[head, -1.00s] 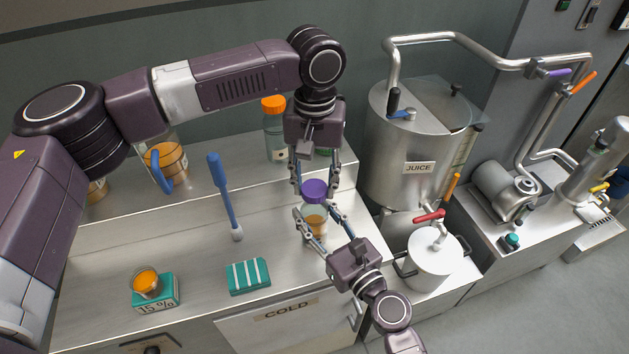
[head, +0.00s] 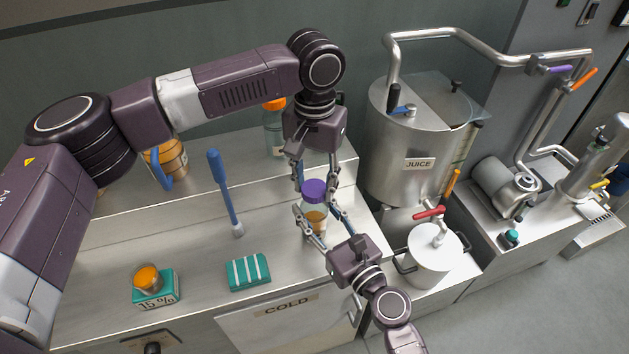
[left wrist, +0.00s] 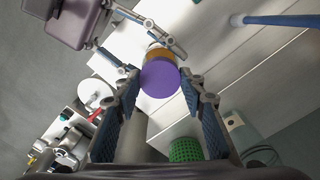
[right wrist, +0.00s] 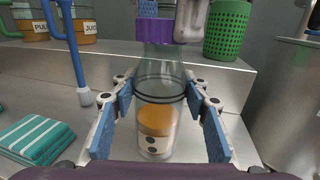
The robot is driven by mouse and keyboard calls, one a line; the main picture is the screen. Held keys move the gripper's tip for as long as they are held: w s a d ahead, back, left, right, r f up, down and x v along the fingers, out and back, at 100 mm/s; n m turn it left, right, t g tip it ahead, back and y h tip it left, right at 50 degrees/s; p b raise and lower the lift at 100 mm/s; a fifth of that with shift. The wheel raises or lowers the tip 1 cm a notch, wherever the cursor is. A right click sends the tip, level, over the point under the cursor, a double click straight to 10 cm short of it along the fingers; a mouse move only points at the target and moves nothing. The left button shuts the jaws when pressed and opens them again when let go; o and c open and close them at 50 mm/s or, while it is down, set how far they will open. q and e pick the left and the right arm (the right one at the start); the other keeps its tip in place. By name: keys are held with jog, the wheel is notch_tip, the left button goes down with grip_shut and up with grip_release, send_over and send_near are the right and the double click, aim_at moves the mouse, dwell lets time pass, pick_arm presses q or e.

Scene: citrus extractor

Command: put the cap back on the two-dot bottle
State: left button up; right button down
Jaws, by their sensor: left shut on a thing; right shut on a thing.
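The two-dot bottle (right wrist: 152,146) is clear, with orange juice low inside and two dark dots on a pale label. It stands upright on the lower counter. My right gripper (head: 318,222) is shut around the bottle's body. The purple cap (head: 314,189) sits level at the top of the bottle's neck in the right wrist view (right wrist: 158,30); whether it is threaded on, I cannot tell. My left gripper (head: 315,188) points down from above and is shut on the cap, which also shows between its fingers in the left wrist view (left wrist: 160,79).
An orange-capped bottle (head: 273,128) stands on the shelf behind my left gripper. A green perforated cup (right wrist: 228,28) is on the shelf too. A blue-handled tool (head: 222,188) stands to the left, near a striped teal cloth (head: 248,272). A white pot (head: 432,268) is right.

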pick_arm(q)
jog(key=m, duration=0.3)
jog(key=shift+m, duration=0.3)
jog(key=m, duration=1.5)
jog(key=shift+m, duration=0.4)
jog(key=m, duration=0.8)
jog(key=shift+m, duration=0.4)
jog(key=m, duration=0.4)
jog(key=shift+m, duration=0.4)
jog(key=o, duration=0.9)
